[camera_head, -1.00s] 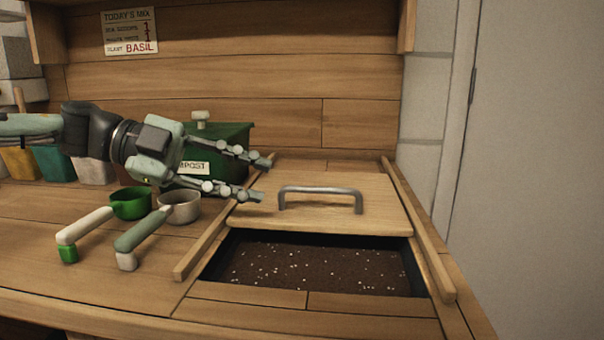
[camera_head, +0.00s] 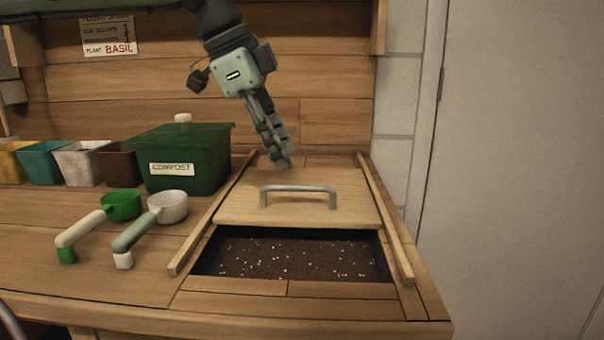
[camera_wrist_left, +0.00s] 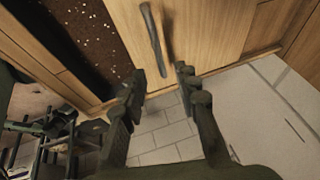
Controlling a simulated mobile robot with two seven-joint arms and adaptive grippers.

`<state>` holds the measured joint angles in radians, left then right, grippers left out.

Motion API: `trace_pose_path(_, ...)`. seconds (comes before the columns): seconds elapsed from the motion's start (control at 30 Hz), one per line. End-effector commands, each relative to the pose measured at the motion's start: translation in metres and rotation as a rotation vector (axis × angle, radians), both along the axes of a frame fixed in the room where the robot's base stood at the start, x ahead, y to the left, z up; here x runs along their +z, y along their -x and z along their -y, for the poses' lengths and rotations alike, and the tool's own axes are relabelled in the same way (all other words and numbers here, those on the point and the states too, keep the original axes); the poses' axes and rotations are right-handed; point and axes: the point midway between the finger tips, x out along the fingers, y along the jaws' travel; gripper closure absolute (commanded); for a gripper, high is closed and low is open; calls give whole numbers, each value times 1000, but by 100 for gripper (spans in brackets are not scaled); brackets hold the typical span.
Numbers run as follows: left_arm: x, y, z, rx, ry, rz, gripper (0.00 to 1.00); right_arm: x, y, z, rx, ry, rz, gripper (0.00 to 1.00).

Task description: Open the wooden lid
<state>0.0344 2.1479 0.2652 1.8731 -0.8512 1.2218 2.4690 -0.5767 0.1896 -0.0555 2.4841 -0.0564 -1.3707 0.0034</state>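The wooden lid (camera_head: 340,207) lies between two wooden rails, with a strip of dark soil (camera_head: 290,258) uncovered in front of it. Its grey bar handle (camera_head: 298,188) stands on top; the lid (camera_wrist_left: 205,25) and handle (camera_wrist_left: 153,40) also show in the left wrist view. My left gripper (camera_head: 285,163) points down above the back part of the lid, behind the handle and apart from it. In the left wrist view my left gripper (camera_wrist_left: 160,76) has its fingers spread with nothing between them. My right gripper is in neither view.
The rails (camera_head: 386,218) flank the lid. Left of it stand a green compost box (camera_head: 210,145), a green scoop (camera_head: 121,204), a whitish scoop (camera_head: 167,207) and several coloured pots (camera_head: 43,163). A wooden back wall (camera_head: 330,125) rises behind the lid.

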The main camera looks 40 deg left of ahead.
Motion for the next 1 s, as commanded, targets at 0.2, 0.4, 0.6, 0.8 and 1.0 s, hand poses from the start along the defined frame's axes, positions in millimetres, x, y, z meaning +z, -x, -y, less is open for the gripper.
trace_pose_path(0.2,-35,-12,9,-3,3,-3,69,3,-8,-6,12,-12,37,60)
trace_pose_path(0.4,-51,-19,13,-1,3,-1,69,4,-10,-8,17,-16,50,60)
trace_pose_path(0.6,-54,-21,14,-2,3,1,69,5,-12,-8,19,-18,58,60)
trace_pose_path(0.8,-53,-21,14,-2,3,1,80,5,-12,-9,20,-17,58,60)
trace_pose_path(1.0,-53,-21,14,-2,3,1,100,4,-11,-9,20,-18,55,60)
